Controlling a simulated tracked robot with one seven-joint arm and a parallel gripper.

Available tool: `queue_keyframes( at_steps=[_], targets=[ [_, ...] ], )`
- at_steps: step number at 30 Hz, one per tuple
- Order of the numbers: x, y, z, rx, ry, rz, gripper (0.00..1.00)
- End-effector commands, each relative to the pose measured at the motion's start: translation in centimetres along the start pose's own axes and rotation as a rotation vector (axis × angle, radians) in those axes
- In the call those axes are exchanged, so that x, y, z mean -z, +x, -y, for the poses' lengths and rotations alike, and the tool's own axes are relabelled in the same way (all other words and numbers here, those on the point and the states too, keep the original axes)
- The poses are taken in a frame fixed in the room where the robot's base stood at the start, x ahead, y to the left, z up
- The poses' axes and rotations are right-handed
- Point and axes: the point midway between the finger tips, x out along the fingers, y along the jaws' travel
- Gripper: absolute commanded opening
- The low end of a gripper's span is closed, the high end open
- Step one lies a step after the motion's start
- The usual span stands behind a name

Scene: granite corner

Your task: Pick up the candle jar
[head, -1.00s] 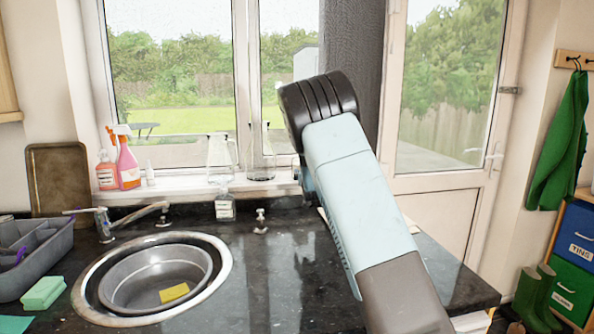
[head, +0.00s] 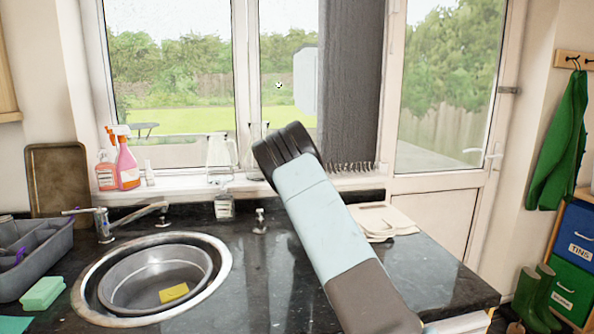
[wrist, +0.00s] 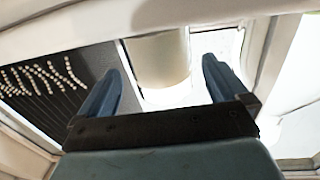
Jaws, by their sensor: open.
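A pale cream cylinder (wrist: 160,58), which looks like the candle jar, is in the upper middle of the wrist view. It stands out between the two blue fingers of my gripper (wrist: 161,66). The fingers are apart, with a visible gap on each side of the cylinder, and do not touch it. The cylinder's top and bottom are not clearly seen. In the head view my arm hides my gripper, and I cannot make out the jar there.
Glass bottles (head: 220,158) and spray bottles (head: 127,163) stand along the windowsill. A round sink (head: 155,275) with a tap is in the dark counter. Cream boards or cloths (head: 382,221) lie at right of my arm. A dark blind (head: 350,90) hangs at the window.

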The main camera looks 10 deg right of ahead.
Motion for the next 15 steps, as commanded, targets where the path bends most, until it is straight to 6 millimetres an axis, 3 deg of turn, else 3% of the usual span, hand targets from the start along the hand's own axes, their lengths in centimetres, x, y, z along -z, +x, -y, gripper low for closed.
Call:
queue_keyframes(
  at_steps=[15],
  targets=[
    [-0.7, 4.8, 0.1, 0.0, -0.001, 0.0, 1.0]
  ],
)
